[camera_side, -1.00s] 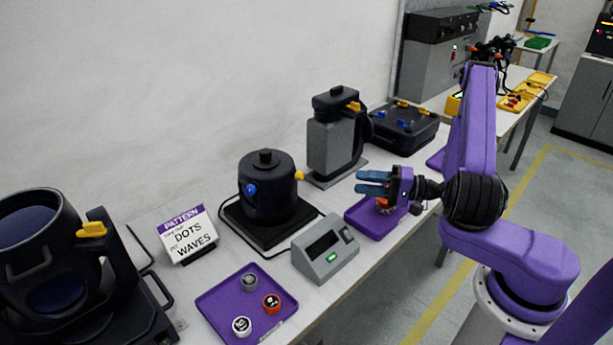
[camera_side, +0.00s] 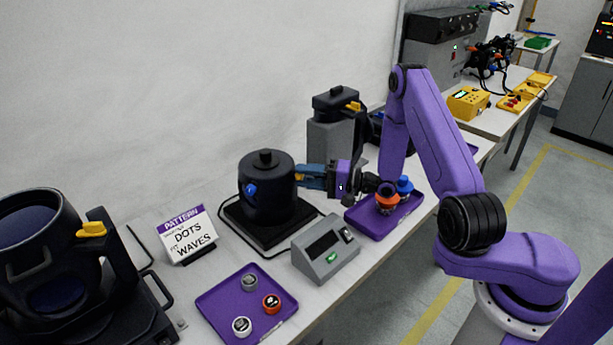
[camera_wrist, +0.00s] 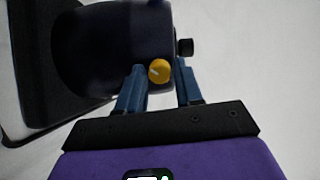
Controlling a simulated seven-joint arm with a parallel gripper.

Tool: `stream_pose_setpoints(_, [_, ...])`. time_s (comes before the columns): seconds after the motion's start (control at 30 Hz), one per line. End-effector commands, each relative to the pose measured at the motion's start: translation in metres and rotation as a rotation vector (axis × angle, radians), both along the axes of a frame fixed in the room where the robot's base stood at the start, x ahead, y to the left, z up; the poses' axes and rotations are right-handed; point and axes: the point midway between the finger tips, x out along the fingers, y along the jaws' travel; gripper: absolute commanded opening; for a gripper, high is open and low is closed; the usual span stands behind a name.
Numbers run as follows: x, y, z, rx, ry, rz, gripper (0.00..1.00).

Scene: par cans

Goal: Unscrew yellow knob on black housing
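The black housing (camera_side: 266,200) is a dark upright cylinder on a black base, with a blue knob (camera_side: 250,189) on its front. It fills the upper middle of the wrist view (camera_wrist: 100,50). The yellow knob (camera_wrist: 159,71) sticks out of its side in the wrist view. In the side view the knob is mostly hidden by the blue fingers, with a bit of yellow (camera_side: 299,177) showing. My gripper (camera_wrist: 160,67) is open, one finger on each side of the knob, with a small gap visible beside each. Its fingers reach the housing's right side in the side view.
A grey box with a display (camera_side: 325,250) stands in front of the housing. A purple tray (camera_side: 376,228) with orange and blue pieces lies below my arm. A grey and black machine (camera_side: 331,140) stands behind my gripper. A second purple tray (camera_side: 222,310) holds three round caps.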

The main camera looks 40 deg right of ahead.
Motion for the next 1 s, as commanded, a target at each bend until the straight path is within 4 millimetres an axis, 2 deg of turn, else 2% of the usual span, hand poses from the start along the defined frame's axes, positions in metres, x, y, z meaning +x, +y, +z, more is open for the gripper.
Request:
stream_pose_setpoints(0.27, [0.0016,0.0013,-0.0001,0.000,0.000,0.000,0.35])
stream_pose_setpoints(0.3, [0.0016,0.0013,-0.0001,0.000,0.000,0.000,0.32])
stream_pose_setpoints(0.4, [0.0014,0.0012,0.0000,0.000,0.000,0.000,0.00])
stream_pose_setpoints(0.77, [0.0015,0.0002,0.0004,-0.029,-0.014,-0.002,0.00])
stream_pose_setpoints(1.0, [0.0014,0.0004,0.0010,-0.145,-0.068,-0.002,0.00])
